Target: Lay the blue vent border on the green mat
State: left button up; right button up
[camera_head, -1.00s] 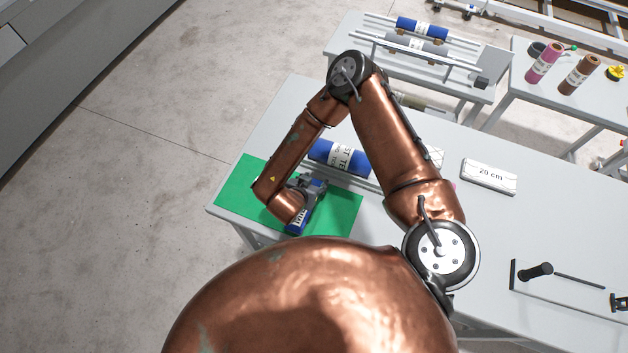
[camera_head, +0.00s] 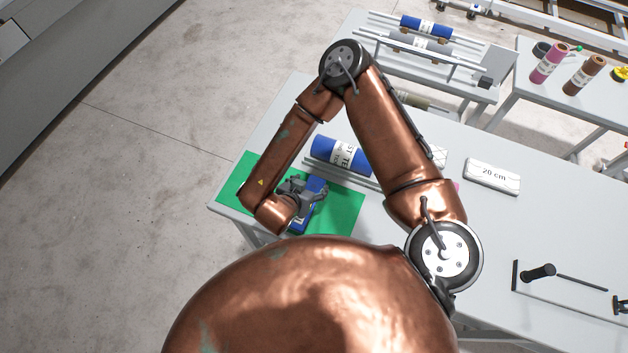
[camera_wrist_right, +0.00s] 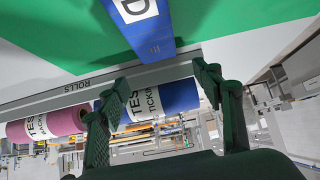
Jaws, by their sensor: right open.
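The green mat (camera_head: 341,209) lies on the near left corner of the grey table. The blue vent border (camera_head: 317,186), a blue strip with a white label, lies over the mat, partly hidden by my right gripper (camera_head: 299,192) in the head view. In the right wrist view the blue border (camera_wrist_right: 150,46) crosses the edge of the green mat (camera_wrist_right: 60,30), its end just past that edge. Whether it lies fully flat is unclear. My right gripper (camera_wrist_right: 162,82) is open, its fingers apart with nothing between them, close to the border's end. My left gripper is not in view.
A blue roll (camera_head: 340,154) lies in a rack just behind the mat; a pink roll (camera_wrist_right: 50,123) is beside it in the wrist view. A white "20 cm" block (camera_head: 492,176) and a black-handled tool (camera_head: 538,272) are at right. The table between them is clear.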

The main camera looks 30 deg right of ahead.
jog(key=shift+v, duration=2.25)
